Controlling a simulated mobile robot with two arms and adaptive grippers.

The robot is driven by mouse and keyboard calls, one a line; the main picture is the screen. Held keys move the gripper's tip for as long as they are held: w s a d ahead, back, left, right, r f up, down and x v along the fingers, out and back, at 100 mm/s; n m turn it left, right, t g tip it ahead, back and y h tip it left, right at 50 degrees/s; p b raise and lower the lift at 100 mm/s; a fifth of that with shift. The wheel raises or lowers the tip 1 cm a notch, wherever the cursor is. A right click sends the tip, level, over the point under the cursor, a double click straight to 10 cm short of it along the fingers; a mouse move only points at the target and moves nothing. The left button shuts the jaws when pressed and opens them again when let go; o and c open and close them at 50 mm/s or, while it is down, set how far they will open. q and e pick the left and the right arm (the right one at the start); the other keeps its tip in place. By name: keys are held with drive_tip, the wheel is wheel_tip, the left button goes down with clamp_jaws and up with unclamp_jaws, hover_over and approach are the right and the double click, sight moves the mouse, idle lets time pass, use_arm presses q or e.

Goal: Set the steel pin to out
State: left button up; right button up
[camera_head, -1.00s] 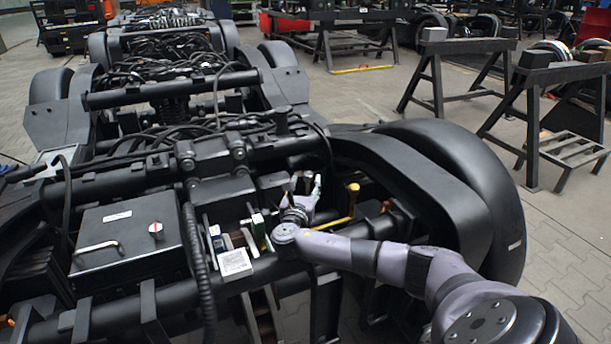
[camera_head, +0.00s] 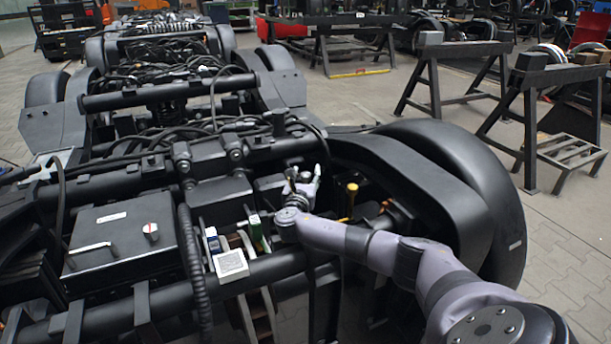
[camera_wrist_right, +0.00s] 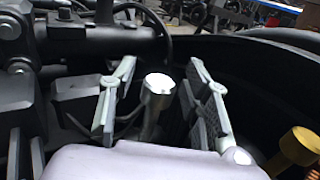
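In the right wrist view a pale metal pin with a round flat head (camera_wrist_right: 158,84), which looks like the steel pin, stands between the fingers of my right gripper (camera_wrist_right: 160,80). The fingers are spread, one on each side of the head, with gaps visible. The pin's lower part is partly hidden by my wrist. In the head view my right gripper (camera_head: 303,184) reaches down into the bogie frame; I cannot make out the steel pin there. My left gripper is not visible.
A yellow-headed pin (camera_head: 351,189) stands just right of the gripper; it also shows in the wrist view (camera_wrist_right: 301,146). A black box with a red-and-white knob (camera_head: 125,240), a ribbed hose (camera_head: 196,265) and a white block (camera_head: 230,264) lie left. A curved black fender (camera_head: 440,180) bounds the right.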

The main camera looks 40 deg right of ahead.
clamp_jaws()
idle(0.3)
idle(0.3)
